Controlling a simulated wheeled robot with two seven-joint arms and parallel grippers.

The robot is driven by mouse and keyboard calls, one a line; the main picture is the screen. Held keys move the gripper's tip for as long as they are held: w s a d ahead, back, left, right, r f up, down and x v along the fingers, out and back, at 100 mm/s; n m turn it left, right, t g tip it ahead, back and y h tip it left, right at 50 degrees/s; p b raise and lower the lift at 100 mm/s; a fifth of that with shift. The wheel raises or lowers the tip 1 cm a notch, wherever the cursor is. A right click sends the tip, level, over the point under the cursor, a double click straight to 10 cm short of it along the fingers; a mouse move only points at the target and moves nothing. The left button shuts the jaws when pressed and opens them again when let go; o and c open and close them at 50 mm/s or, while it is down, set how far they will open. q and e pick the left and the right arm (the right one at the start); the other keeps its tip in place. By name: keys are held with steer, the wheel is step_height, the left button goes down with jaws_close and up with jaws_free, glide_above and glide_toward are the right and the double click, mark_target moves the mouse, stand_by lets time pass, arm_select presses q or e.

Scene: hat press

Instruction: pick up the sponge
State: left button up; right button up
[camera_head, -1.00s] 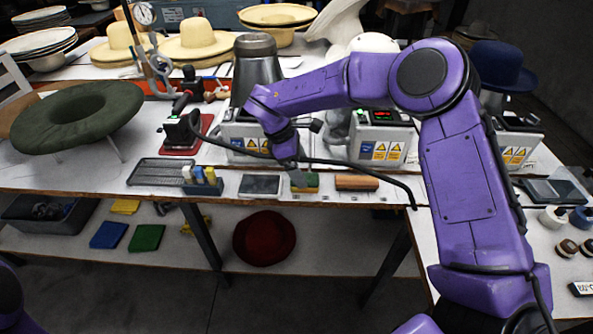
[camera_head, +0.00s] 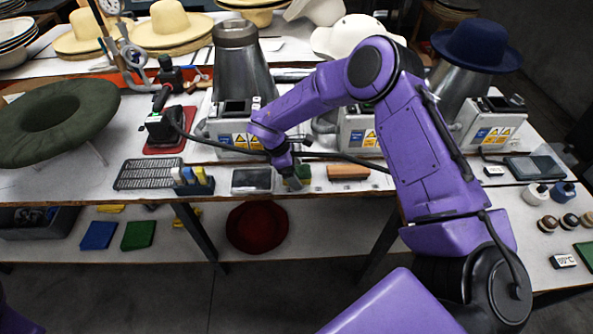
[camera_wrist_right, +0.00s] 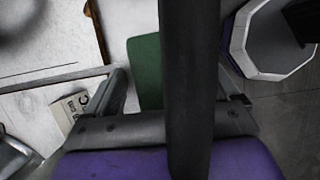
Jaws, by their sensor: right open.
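My right gripper (camera_head: 294,184) points down over the sponge's left side. I cannot tell whether the fingers touch the sponge. My left gripper is out of view.
A wooden-topped block (camera_head: 347,172) lies just right of the sponge, and a dark flat pad (camera_head: 252,181) just left. A red hat (camera_head: 257,228) sits on the lower shelf.

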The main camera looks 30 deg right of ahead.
steer(key=c, duration=1.1)
steer(key=shift+o, duration=0.2)
steer(key=shift+r+b, duration=0.5)
steer(key=shift+b, duration=0.1)
steer(key=shift+r+b, duration=0.65)
steer(key=shift+r, duration=0.1)
steer(key=s+a+r+b, duration=0.4)
steer(key=s+a+r, duration=0.4)
steer(key=s+r, duration=0.2)
steer(key=shift+s+a+r, duration=0.25)
steer(key=shift+s+r, duration=0.05)
steer(key=shift+s, duration=0.35)
